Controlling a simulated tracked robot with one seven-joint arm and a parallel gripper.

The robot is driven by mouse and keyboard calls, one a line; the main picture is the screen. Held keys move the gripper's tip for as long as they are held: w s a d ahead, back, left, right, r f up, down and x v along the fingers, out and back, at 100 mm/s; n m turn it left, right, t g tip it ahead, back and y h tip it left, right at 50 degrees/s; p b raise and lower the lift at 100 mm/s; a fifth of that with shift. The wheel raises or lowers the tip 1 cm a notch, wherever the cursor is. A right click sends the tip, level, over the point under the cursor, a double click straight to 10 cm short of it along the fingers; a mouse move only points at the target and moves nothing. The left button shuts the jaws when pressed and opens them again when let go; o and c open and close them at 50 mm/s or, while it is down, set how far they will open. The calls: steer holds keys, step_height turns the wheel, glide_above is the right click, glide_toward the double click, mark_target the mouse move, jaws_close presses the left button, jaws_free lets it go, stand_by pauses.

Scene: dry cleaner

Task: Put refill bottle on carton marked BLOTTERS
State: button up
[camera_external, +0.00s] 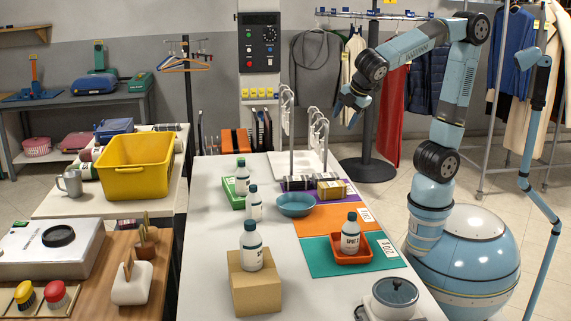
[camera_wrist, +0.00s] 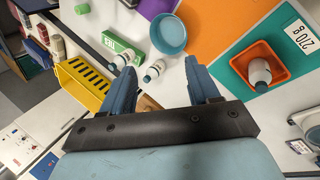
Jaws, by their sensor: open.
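Several white bottles with dark caps look alike, and I cannot tell which is the refill bottle. One (camera_external: 242,177) is at the green box (camera_external: 240,202), one (camera_external: 254,205) stands on the table, one (camera_external: 251,246) stands on a brown carton (camera_external: 255,289), and one (camera_external: 350,236) stands in an orange tray (camera_external: 366,253). A small ochre carton (camera_external: 331,190) lies on the purple mat. I cannot read BLOTTERS on any carton. My gripper (camera_external: 346,108) is open and empty, in the air above the table's far right. In the wrist view its fingers (camera_wrist: 163,90) are apart.
A blue bowl (camera_external: 295,205) stands mid-table. Orange and teal mats (camera_external: 325,264) lie at the right, with a lidded pot (camera_external: 394,292) near the front right. White hook racks (camera_external: 318,140) rise at the back.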

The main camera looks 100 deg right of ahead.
steer(key=s+d+f+m+t+y, duration=0.1)
steer(key=s+m+y, duration=0.3)
steer(key=s+m, duration=0.4)
steer(key=shift+s+d+t, duration=0.2)
steer(key=shift+s+t, duration=0.5)
steer(key=shift+s, duration=2.45)
